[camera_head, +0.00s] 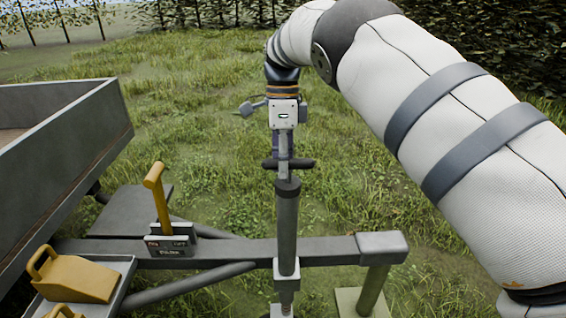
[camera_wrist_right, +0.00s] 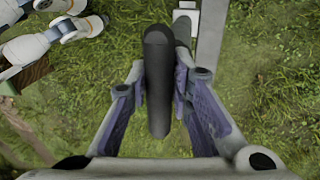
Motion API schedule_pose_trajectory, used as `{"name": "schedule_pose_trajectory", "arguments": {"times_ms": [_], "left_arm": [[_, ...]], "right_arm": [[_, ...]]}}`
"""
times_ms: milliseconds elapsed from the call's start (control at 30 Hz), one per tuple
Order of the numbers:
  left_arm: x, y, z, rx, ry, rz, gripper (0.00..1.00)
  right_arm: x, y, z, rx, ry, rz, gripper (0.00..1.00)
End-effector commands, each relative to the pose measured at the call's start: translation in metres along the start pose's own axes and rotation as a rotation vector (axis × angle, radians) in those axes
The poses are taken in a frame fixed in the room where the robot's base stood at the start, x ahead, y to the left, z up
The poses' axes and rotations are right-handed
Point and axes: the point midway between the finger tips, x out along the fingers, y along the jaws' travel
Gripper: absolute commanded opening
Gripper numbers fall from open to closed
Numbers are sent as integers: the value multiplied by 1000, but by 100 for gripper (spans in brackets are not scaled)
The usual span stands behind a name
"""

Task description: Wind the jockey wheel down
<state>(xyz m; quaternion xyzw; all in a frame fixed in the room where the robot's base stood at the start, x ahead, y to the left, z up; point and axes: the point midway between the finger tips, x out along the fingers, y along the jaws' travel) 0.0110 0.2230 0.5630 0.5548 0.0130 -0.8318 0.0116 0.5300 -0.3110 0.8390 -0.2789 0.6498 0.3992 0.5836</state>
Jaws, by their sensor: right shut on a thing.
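The jockey wheel's dark upright tube (camera_head: 287,225) stands clamped to the trailer's grey drawbar. A short dark crossbar handle (camera_head: 300,163) tops it; its lower end runs out of the bottom of the picture, so the wheel does not show. My right gripper (camera_head: 283,150) is over the tube's top, pointing down, and is shut on the handle. In the right wrist view the handle (camera_wrist_right: 157,80) lies lengthwise between the purple-padded fingers of my right gripper (camera_wrist_right: 160,95). The fingers partly hide the handle in the head view. My left gripper cannot be made out.
The drawbar (camera_head: 330,250) ends in a grey coupling head (camera_head: 382,245) above a post (camera_head: 373,290). A yellow lever (camera_head: 158,195) rises left of the tube. Yellow wedges (camera_head: 75,278) sit in a tray, lower left. The trailer body (camera_head: 60,150) is at left. Grass lies behind.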

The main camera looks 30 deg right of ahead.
Motion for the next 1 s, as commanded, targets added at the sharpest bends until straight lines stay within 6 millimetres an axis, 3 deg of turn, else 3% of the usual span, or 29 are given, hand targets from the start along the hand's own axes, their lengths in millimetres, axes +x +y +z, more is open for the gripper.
{"name": "schedule_pose_trajectory", "arguments": {"times_ms": [200, 233, 300, 633, 867, 1000], "left_arm": [[0, 0, 0, 0, -1, 0, 40], [0, 0, 0, 0, -1, 0, 40], [0, 0, 0, 0, -1, 0, 40], [0, 0, 0, 0, 0, 0, 40], [0, 0, 0, 0, 0, 0, 40], [0, 0, 0, 0, 0, 0, 40]], "right_arm": [[4, 2, -1, 4, 3, 13, 0], [4, 2, -1, 4, 3, 13, 25], [4, 2, -1, 3, 3, 12, 40], [-2, 0, 0, 0, 0, 4, 40], [-51, 0, 0, 1, -1, 2, 40], [-64, -1, 0, 0, 0, 5, 40]]}}
